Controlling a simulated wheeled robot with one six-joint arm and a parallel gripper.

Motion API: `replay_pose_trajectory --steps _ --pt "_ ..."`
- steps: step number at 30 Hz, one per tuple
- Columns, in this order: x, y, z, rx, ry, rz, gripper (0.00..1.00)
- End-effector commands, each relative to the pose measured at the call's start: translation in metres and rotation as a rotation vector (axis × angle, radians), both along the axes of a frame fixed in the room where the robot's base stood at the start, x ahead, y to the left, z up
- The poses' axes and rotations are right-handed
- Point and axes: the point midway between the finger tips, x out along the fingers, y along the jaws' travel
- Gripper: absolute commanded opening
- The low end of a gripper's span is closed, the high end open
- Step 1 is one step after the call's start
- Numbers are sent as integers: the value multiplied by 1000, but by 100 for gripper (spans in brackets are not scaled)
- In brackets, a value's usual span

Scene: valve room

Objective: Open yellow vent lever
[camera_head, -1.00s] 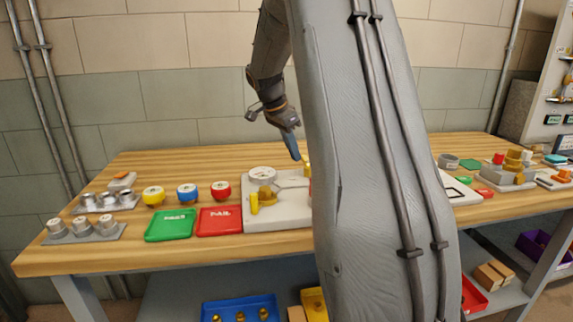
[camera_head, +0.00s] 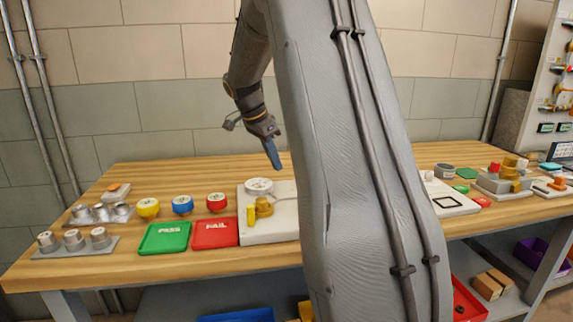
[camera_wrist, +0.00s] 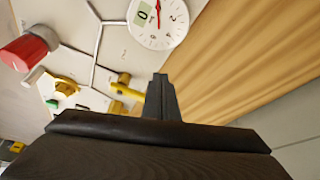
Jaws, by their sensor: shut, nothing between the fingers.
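A pale valve board lies on the bench, partly hidden behind my arm. A yellow lever (camera_head: 251,215) stands at its front left, beside a round yellow fitting (camera_head: 264,207). The wrist view shows a yellow bar-like part (camera_wrist: 128,92) left of my fingers, and another yellow fitting (camera_wrist: 66,85) further left; I cannot tell which is the vent lever. My gripper (camera_head: 275,165) is above the board, close to the white gauge (camera_head: 259,186). The fingers, also seen in the wrist view (camera_wrist: 160,88), are shut and empty, apart from the yellow parts.
The gauge dial (camera_wrist: 158,22) and a red knob (camera_wrist: 28,49) are near my fingers in the wrist view. Green PASS (camera_head: 165,238) and red FAIL (camera_head: 215,233) trays lie left of the board. Three coloured gauges stand behind them. Bare wood lies behind the board.

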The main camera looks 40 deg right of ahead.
Motion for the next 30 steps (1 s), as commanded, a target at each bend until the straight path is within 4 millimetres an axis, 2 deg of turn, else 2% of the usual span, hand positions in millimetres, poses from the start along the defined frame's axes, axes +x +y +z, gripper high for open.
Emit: replay_pose_trajectory --steps 1,3,12,18,30 --pt "3 2 15 -3 -9 -2 0" --pt "6 7 29 -3 -9 -3 0" --pt "13 23 75 0 -5 -4 0" --pt "14 27 86 1 -4 -5 0" --pt "14 27 86 1 -3 -5 0"
